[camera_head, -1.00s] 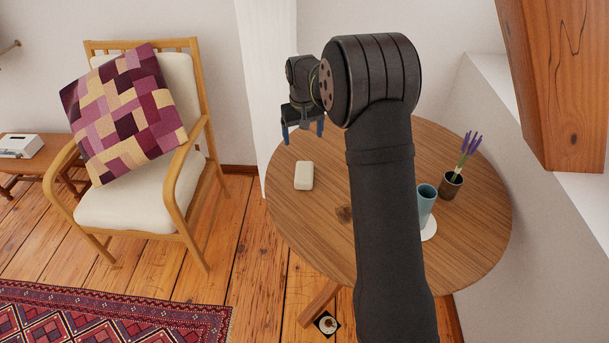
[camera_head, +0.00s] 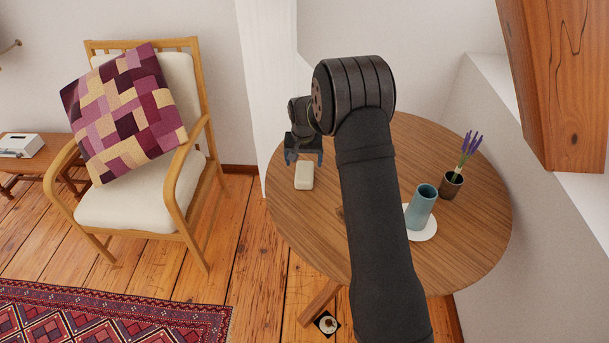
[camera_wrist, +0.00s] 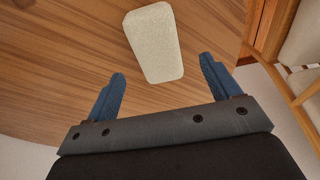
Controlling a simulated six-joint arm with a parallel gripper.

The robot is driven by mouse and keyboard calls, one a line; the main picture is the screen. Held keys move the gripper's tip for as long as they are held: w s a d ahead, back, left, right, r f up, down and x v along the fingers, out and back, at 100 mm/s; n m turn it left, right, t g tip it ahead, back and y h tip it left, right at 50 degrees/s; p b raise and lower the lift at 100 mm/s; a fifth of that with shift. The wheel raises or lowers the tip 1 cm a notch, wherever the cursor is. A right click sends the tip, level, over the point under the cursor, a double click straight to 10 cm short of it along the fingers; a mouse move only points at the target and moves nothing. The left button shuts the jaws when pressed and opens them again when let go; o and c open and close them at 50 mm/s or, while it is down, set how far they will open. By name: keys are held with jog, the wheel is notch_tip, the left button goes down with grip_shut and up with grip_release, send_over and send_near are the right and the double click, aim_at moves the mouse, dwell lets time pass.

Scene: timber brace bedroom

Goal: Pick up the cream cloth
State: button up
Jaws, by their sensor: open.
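The cream cloth (camera_head: 304,176) is a small folded block with rounded corners. It lies on the left part of the round wooden table. In the wrist view the cloth (camera_wrist: 154,43) is ahead of the fingertips, roughly centred between them. My gripper (camera_head: 304,159) is above the table just behind the cloth in the head view, with its fingers pointing down. The blue fingers of my gripper (camera_wrist: 162,68) are spread wide with nothing between them. The near end of the cloth comes close to the line between the fingertips; I cannot tell the height gap.
On the round table (camera_head: 470,235) stand a teal vase (camera_head: 421,207) on a white plate (camera_head: 429,236) and a dark pot of lavender (camera_head: 451,187), right of my arm. An armchair (camera_head: 140,205) with a patchwork cushion (camera_head: 122,113) is left. A timber brace (camera_head: 555,85) is at upper right.

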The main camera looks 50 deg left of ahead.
aim_at(304, 170)
jog(key=shift+w+a+f, duration=0.1)
jog(key=shift+w+f, duration=0.05)
jog(key=shift+f, duration=1.4)
jog(key=shift+w+f, duration=0.1)
jog(key=shift+f, duration=1.4)
jog(key=c, duration=1.2)
jog(key=shift+o, duration=0.2)
jog(key=shift+r, duration=0.1)
jog(key=shift+r, duration=0.55)
jog(key=r, duration=0.2)
jog(key=d+r, duration=0.1)
jog(key=r, duration=0.1)
jog(key=shift+w+d, duration=0.1)
jog(key=shift+w, duration=0.3)
jog(key=w+d+r, duration=0.4)
jog(key=d+r, duration=0.1)
jog(key=d, duration=0.4)
jog(key=shift+w+r, duration=0.3)
jog(key=shift+r, duration=0.1)
